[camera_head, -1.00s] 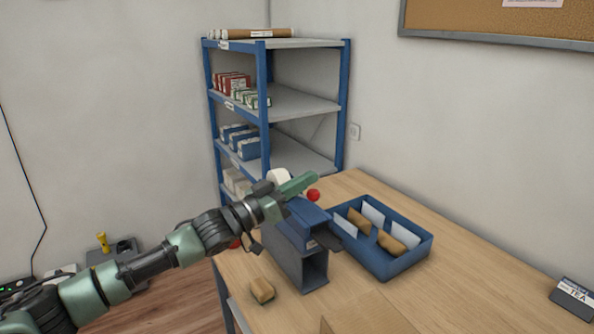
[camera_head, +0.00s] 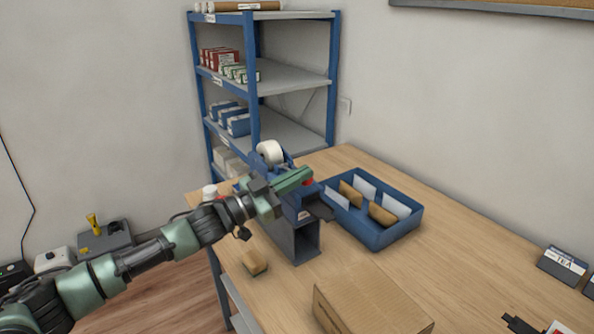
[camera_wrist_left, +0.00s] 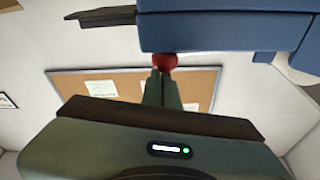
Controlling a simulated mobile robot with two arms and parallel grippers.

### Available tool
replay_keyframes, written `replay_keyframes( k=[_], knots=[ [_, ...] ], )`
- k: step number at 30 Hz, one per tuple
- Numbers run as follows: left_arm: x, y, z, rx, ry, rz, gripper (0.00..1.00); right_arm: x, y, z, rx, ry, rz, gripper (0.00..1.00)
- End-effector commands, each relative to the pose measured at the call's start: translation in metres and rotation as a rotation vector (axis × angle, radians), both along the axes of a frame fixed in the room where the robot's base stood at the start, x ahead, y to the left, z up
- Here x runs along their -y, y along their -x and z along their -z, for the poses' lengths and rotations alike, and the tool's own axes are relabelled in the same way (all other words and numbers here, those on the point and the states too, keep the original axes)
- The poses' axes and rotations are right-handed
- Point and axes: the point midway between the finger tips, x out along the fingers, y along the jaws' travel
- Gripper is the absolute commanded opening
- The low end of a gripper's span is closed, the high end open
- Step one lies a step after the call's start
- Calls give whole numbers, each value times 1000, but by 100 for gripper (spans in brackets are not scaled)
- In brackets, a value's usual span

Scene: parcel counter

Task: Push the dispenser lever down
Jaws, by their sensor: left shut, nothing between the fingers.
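The blue tape dispenser (camera_head: 304,203) stands on a grey open-ended stand (camera_head: 306,240) near the table's left edge, with a white roll (camera_head: 270,151) at its back. The lever's red knob (camera_head: 308,183) is partly hidden by my left gripper (camera_head: 309,174). That gripper is shut and empty, its tips just over the knob. In the left wrist view the red knob (camera_wrist_left: 166,61) sits right at the shut fingertips (camera_wrist_left: 161,73), beside the blue housing (camera_wrist_left: 220,32). Whether they touch I cannot tell. The lever's arm is mostly hidden. My right gripper is out of view.
A blue tray (camera_head: 375,232) with white and brown envelopes stands right of the dispenser. A small brown parcel (camera_head: 254,262) lies in front, left of a cardboard box (camera_head: 368,303). A shelf rack (camera_head: 255,100) stands behind. The table's right middle is clear.

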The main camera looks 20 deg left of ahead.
Motion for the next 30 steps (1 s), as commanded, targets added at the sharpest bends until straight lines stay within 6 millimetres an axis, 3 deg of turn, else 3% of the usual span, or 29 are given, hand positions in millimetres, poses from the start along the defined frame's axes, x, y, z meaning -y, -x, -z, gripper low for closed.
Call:
replay_keyframes(
  k=[11, 22, 23, 24, 30],
  knots=[
    [0, 0, 3, -11, -6, -3, 0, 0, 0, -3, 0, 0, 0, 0],
    [8, -2, -48, -3, -4, -4, 0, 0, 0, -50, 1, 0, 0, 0],
    [1, 4, -32, -6, -6, -7, 0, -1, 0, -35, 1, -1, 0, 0],
    [-4, 10, -29, -6, -7, -8, 0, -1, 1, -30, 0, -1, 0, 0],
    [-27, 39, -21, -4, -7, -6, 0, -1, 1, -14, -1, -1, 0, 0]
  ],
)
